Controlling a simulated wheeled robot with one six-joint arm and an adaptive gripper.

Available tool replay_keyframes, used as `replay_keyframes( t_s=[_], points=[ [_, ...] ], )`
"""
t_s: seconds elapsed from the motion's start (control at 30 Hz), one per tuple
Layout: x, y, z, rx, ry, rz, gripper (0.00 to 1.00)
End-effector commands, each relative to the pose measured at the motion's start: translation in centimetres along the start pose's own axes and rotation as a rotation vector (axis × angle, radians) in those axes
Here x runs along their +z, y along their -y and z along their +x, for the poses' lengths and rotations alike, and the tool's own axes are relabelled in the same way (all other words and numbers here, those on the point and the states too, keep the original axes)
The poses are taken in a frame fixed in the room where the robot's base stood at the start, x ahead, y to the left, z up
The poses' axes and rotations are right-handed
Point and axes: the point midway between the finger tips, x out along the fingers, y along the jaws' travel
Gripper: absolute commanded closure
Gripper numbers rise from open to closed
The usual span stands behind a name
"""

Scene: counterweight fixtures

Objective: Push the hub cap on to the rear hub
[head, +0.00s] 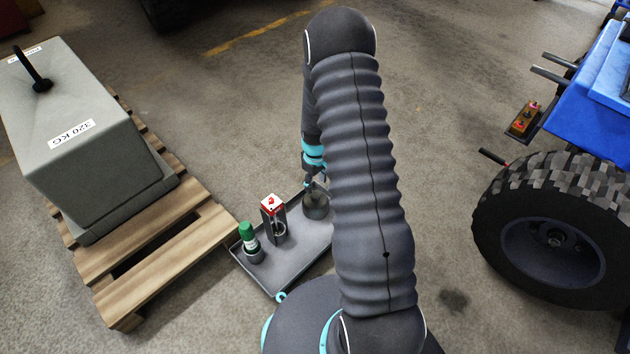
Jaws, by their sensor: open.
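A dark, round, cup-like piece (316,207), which looks like the hub cap, sits at the far end of the grey tray (285,278) on the floor. My gripper (314,188) points down right at the top of this piece, with its jaws open. The fingertips are small and dark here, so I cannot tell whether they touch it. My arm hides the right side of the tray. The rear hub (553,240) shows in the middle of the big black tyre (515,205) at the right, and no cap shows on it.
The tray also holds a green-capped bottle (249,239) and a red-and-white box in a dark holder (272,215). A wooden pallet (180,235) with a grey 320 KG weight (85,130) stands at the left. Clear floor lies between my arm and the tyre.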

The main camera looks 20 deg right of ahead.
Motion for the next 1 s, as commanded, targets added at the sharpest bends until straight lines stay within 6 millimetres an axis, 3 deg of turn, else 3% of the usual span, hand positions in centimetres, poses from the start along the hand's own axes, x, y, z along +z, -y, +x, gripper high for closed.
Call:
replay_keyframes(
  t_s=[0.57,1.0],
  points=[
    [0.0,0.0,6.2,-0.001,0.001,0.000,0.46],
    [0.0,0.0,7.6,0.000,0.000,0.001,0.46]
  ],
)
